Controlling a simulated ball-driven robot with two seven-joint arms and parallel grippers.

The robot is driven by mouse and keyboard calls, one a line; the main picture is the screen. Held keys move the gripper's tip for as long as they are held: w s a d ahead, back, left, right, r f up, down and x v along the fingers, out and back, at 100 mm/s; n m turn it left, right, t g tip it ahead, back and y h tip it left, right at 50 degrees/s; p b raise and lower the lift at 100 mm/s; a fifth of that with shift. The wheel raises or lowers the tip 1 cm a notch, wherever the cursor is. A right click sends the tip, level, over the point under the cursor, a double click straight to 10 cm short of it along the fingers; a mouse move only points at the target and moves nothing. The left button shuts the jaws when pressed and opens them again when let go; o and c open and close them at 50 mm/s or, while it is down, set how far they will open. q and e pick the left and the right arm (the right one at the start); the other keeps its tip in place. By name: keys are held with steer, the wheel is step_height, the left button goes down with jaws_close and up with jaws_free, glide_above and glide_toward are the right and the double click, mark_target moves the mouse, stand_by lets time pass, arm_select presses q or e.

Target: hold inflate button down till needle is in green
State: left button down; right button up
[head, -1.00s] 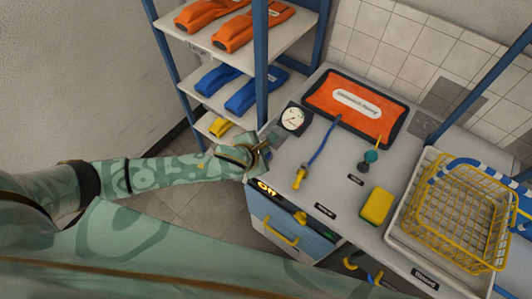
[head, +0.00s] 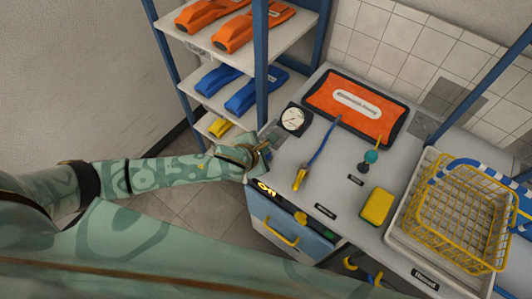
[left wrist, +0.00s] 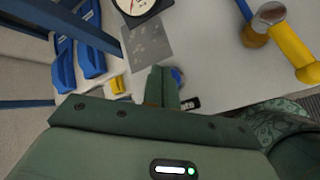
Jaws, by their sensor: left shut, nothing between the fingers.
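The pressure gauge (head: 292,119), a round white dial on a dark square mount, sits at the left end of the bench. Its dial shows partly at the top of the left wrist view (left wrist: 135,4). The needle is too small to read against any green zone. My left gripper (head: 264,150) is shut and empty, with its tips low at the bench's left edge, just in front of the gauge. In the left wrist view, a blue round button (left wrist: 178,74) peeks out beside the fingertips, mostly hidden by them. I cannot tell if it is pressed. My right gripper is out of view.
A yellow sponge (head: 376,205), a teal-topped knob (head: 371,157) and a yellow wire basket (head: 456,212) stand rightward. A shelf post (head: 261,65) rises behind the gripper.

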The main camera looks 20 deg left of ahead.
arm_select(q)
steer(key=shift+f, duration=0.15)
stand_by(0.6)
steer(key=shift+f, duration=0.25)
steer(key=shift+f, duration=0.55)
stand_by(1.7)
steer(key=shift+r, duration=0.1)
stand_by(1.1)
steer(key=shift+r+p, duration=0.9)
steer(key=shift+p, duration=0.2)
steer(key=shift+r, duration=0.1)
step_height(320, 180, up, 5)
steer(key=p, duration=0.6)
